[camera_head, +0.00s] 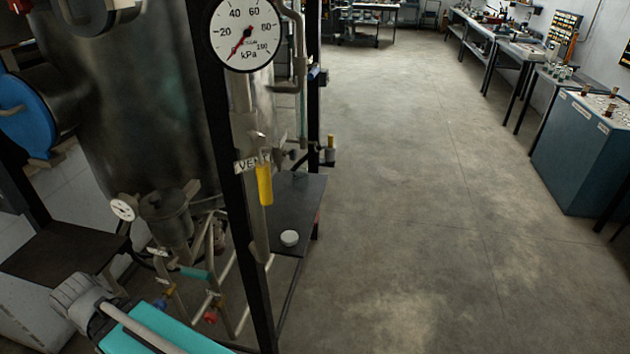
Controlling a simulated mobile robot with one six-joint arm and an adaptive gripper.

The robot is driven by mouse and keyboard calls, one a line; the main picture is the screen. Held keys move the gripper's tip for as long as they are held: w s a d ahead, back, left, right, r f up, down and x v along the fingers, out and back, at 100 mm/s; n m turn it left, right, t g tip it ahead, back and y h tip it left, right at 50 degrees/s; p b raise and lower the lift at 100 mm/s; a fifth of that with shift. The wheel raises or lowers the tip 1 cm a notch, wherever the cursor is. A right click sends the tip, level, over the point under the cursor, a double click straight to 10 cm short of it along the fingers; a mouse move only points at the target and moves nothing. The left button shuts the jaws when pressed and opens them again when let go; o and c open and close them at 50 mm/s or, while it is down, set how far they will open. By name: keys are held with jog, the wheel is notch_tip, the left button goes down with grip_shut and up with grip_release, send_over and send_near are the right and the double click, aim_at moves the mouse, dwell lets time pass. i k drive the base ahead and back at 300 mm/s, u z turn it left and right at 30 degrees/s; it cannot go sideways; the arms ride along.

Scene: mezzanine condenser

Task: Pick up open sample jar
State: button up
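A small dark shelf (312,214) stands beside the black upright of the tank frame. A small, dim, greenish jar-like shape (300,175) is at its far end, partly against the pipework; I cannot tell if it is open. A small white round thing (289,238), like a lid or a shallow jar, lies on the near part of the shelf.
A metal tank (150,100) with a pressure gauge (245,34), a yellow valve handle (264,184) and pipes fills the left. Open concrete floor (420,200) lies right of the shelf. A blue cabinet (575,150) and benches line the right wall.

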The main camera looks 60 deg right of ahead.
aim_at(301, 178)
jog(key=k, duration=0.9)
jog(key=z, duration=1.55)
jog(key=i, duration=1)
jog(key=z, duration=0.05)
